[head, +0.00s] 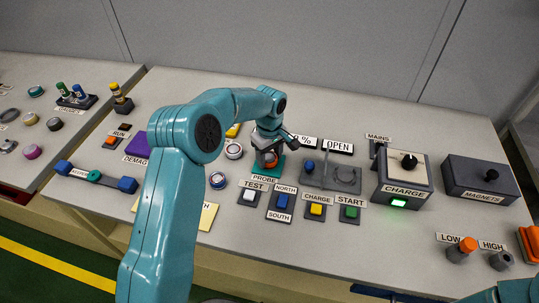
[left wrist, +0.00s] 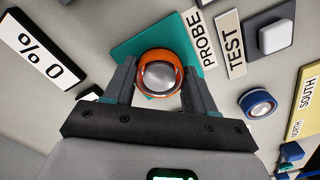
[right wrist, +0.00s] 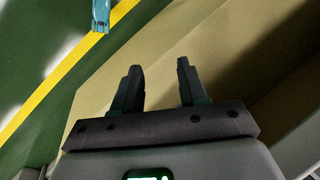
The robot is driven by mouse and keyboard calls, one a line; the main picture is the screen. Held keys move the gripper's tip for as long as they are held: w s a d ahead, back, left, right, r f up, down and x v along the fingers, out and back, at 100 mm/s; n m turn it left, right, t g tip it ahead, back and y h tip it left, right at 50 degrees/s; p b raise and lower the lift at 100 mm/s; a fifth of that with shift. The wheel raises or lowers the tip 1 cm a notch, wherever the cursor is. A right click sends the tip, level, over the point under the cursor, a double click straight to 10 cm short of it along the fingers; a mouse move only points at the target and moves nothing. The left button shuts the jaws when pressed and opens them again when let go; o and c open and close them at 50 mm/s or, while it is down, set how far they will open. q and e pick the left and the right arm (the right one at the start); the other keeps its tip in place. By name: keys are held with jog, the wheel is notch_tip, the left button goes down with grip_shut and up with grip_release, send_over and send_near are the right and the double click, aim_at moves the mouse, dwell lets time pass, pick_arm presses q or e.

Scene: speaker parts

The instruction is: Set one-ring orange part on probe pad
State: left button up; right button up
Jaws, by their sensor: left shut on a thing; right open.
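The orange part (left wrist: 159,57), a short round piece with a silver dome inside its rim, is between the fingers of my left gripper (left wrist: 158,82). The gripper is shut on it. In the left wrist view the part is over the teal probe pad (left wrist: 128,50); I cannot tell whether it touches the pad. In the head view the orange part (head: 270,160) shows under my left gripper (head: 269,152), by the PROBE label (head: 264,180). My right gripper (right wrist: 159,85) is open and empty, away from the table top.
A blue-rimmed part (left wrist: 258,104) lies near the TEST button (left wrist: 276,36). A silver ring part (head: 233,149) lies left of the pad. The switches (head: 283,202) stand in front, the CHARGE box (head: 404,180) to the right.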

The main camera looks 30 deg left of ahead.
pick_arm(q)
jog(key=shift+f, duration=0.1)
jog(key=o, duration=1.4)
notch_tip(320, 180, up, 16)
jog(key=shift+r, duration=0.2)
jog(key=shift+s, duration=0.15)
